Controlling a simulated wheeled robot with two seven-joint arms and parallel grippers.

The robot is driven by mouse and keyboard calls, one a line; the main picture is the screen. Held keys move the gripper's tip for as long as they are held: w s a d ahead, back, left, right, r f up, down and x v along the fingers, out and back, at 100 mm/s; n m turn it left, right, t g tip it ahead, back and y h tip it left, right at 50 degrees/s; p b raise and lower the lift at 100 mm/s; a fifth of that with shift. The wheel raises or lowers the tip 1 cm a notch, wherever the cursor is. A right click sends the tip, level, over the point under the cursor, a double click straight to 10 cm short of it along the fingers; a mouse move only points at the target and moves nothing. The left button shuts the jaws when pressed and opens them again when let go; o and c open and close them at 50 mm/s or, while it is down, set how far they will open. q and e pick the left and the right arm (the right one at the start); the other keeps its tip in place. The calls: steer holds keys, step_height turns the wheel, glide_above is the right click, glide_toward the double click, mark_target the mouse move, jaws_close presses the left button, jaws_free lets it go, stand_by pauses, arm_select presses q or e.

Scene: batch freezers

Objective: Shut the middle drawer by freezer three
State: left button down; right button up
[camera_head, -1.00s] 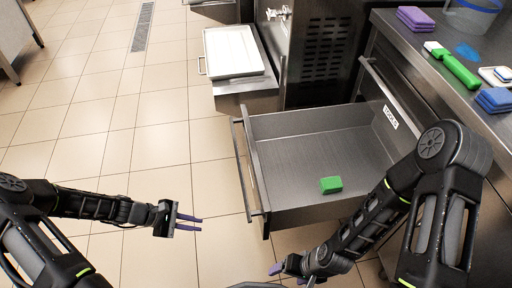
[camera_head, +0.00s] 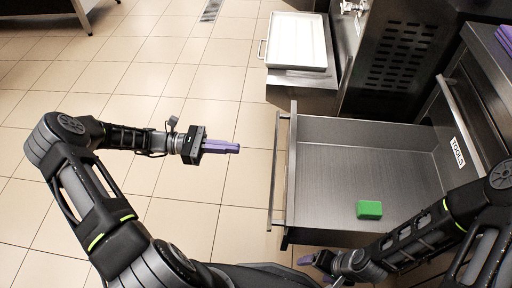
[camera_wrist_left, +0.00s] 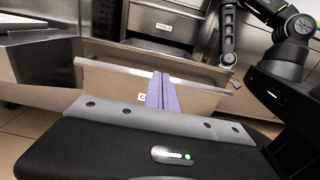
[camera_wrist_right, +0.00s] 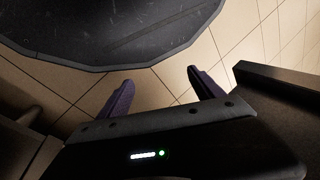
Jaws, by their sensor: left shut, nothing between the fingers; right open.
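A white tray (camera_head: 298,42) rests on an open drawer-like unit beyond. A dark vented freezer body (camera_head: 392,75) stands behind the drawer. Purple items (camera_head: 505,38) lie on the counter. The tiled floor to the left is clear.

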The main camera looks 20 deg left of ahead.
arm_select(q)
steer(key=b+x, duration=0.2)
steer(key=x, duration=1.1)
steer(key=shift+d, duration=0.35)
arm_select(e)
step_height(320, 180, down, 2)
arm_select(q)
steer(key=shift+w, duration=0.1)
